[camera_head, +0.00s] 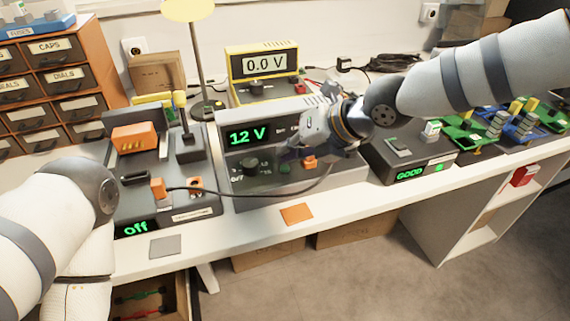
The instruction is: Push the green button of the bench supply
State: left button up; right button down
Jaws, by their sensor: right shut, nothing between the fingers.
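The bench supply (232,188) is a grey box in the middle of the bench. Its green display (247,135) reads "12 V". A dark knob (250,168) with an "off" mark sits below the display. A small dark green button (285,169) shows low on the front, partly in the shade of my gripper. My right gripper (286,154) is shut and empty, just above and in front of that button. I cannot tell whether the fingertips touch the panel. Of my left arm only links show at the left; its gripper is out of view.
An orange block (311,163) is right of the button. A dark cable (270,194) runs across the supply's front to a grey station (140,222) showing "off". A tester (415,160) showing "GOOD" stands right. A yellow meter (263,75) reading "0.0 V" is behind.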

aim_at(288, 165)
jog(key=shift+r, duration=0.2)
pick_arm(q)
jog(key=shift+w+r+p, duration=0.5)
jog(key=shift+w+r, duration=0.05)
jog(key=shift+r, duration=0.05)
pick_arm(e)
notch_tip(288, 165, up, 6)
jog(key=shift+f, duration=0.1)
